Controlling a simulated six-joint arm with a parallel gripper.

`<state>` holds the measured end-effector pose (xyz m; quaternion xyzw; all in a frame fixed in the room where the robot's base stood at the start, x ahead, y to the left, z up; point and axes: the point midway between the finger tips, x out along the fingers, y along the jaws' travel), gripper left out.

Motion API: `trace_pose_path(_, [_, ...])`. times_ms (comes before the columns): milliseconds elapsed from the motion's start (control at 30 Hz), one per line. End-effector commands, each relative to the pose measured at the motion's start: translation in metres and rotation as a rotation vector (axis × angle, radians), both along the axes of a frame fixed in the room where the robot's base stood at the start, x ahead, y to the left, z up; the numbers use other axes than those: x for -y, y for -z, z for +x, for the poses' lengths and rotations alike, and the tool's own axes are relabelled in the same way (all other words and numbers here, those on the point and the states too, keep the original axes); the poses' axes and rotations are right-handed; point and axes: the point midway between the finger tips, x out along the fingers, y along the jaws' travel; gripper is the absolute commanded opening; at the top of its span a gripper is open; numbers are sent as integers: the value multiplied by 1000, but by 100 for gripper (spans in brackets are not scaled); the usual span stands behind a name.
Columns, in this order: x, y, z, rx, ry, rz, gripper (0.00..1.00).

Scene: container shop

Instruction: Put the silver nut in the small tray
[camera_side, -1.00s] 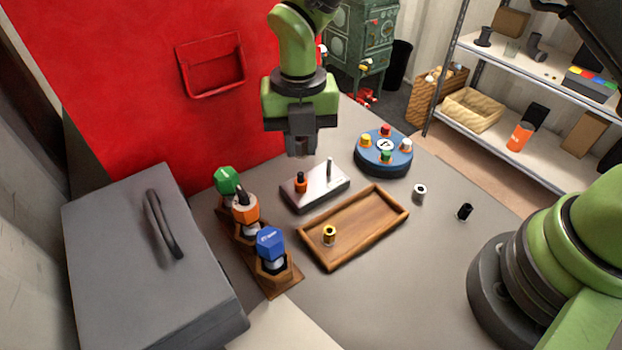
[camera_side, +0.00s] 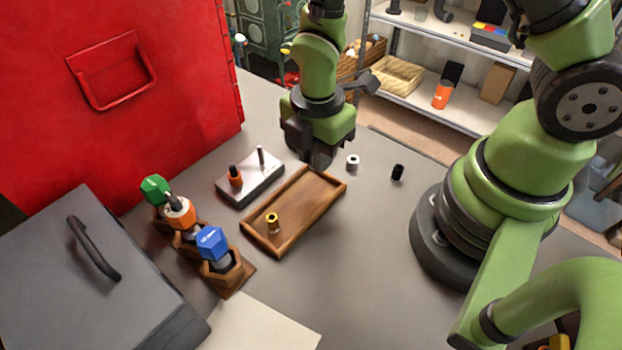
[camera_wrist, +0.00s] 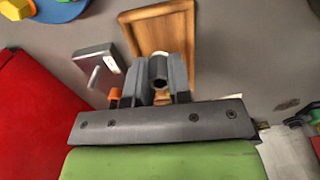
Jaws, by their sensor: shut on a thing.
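My gripper (camera_side: 318,163) points down over the far right end of the small wooden tray (camera_side: 258,245). In the wrist view, my gripper (camera_wrist: 158,80) is shut on the silver nut (camera_wrist: 158,69), a grey hexagonal piece with a dark hole. The nut is held above the tray, whose rim (camera_wrist: 191,30) shows behind it. The fingers hide the nut in the side view. A gold nut (camera_side: 273,222) stands inside the tray near its near-left end; I cannot make it out in the wrist view.
A metal block (camera_side: 240,192) with an orange nut and a bare pin stands left of the tray. A white nut (camera_side: 352,162) and a black nut (camera_side: 397,172) stand to the right. Capped bottles (camera_side: 211,243), a grey case (camera_side: 60,290) and a red box (camera_side: 180,60) bound the left.

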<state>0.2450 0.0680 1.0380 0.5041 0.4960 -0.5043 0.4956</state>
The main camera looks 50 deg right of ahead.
Motion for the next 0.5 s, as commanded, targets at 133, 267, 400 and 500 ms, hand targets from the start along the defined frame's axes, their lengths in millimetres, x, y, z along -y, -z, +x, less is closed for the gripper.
trace_pose_path(133, [0, 13, 0, -2, -1, 0, 0])
trace_pose_path(267, [0, 30, -1, -5, -2, -1, 0])
trace_pose_path(400, [0, 48, 0, -3, -2, -1, 0])
trace_pose_path(500, [0, 53, 0, 0, -3, 0, 0])
